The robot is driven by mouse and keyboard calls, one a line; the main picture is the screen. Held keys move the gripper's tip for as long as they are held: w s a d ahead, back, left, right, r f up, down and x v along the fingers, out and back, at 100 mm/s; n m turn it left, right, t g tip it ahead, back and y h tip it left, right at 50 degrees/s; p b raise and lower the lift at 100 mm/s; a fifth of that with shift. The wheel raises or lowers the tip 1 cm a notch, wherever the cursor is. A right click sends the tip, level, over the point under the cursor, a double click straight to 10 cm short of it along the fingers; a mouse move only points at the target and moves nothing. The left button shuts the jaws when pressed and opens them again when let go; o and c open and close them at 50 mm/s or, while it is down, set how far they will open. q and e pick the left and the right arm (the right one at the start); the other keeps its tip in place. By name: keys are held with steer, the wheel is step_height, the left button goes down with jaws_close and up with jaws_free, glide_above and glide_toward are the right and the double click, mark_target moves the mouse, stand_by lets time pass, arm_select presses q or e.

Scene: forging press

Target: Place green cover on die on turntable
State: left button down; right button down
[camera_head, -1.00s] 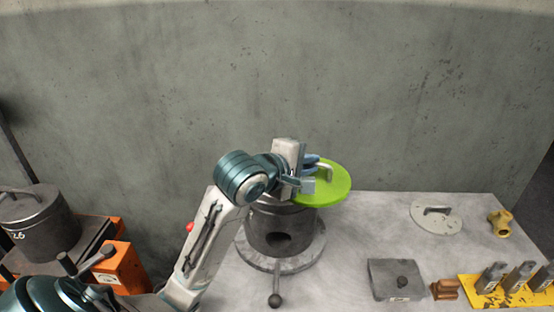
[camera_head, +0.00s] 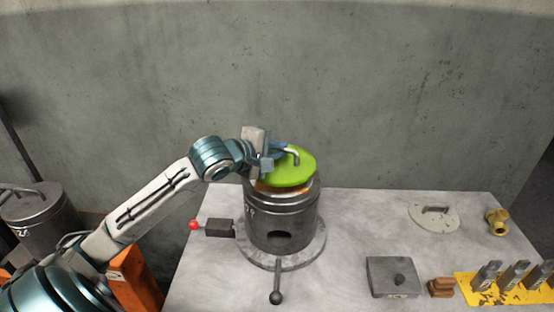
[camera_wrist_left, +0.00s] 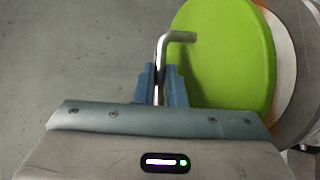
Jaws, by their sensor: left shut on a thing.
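The green cover (camera_head: 297,172) is a flat round disc with a bent metal handle. My left gripper (camera_head: 284,152) is shut on that handle. The left wrist view shows the blue fingers (camera_wrist_left: 161,84) on either side of the handle bar, with the green cover (camera_wrist_left: 228,50) to their right. The die (camera_head: 284,215) is a dark metal cylinder with an opening low in its front, standing on the round turntable (camera_head: 313,252). The cover is over the die's top, tilted and shifted toward the back. An orange-brown rim shows below it. I cannot tell whether they touch. My right gripper is not in view.
A dark block with a red-knobbed lever (camera_head: 214,227) is left of the turntable, and a knobbed handle (camera_head: 276,290) sticks out in front. A pale round lid (camera_head: 434,217), a brass fitting (camera_head: 497,221), a grey plate (camera_head: 393,277) and a yellow rack (camera_head: 508,289) lie right.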

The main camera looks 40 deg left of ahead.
mark_target(281, 161)
arm_select(q)
step_height(281, 161, down, 3)
steer(key=shift+d+r+p, duration=0.1)
steer(key=shift+r+p, duration=0.1)
steer(key=shift+p, duration=0.35)
steer(key=shift+f, duration=0.35)
steer(key=shift+f, duration=0.1)
steer(key=c, duration=1.5)
jaws_free()
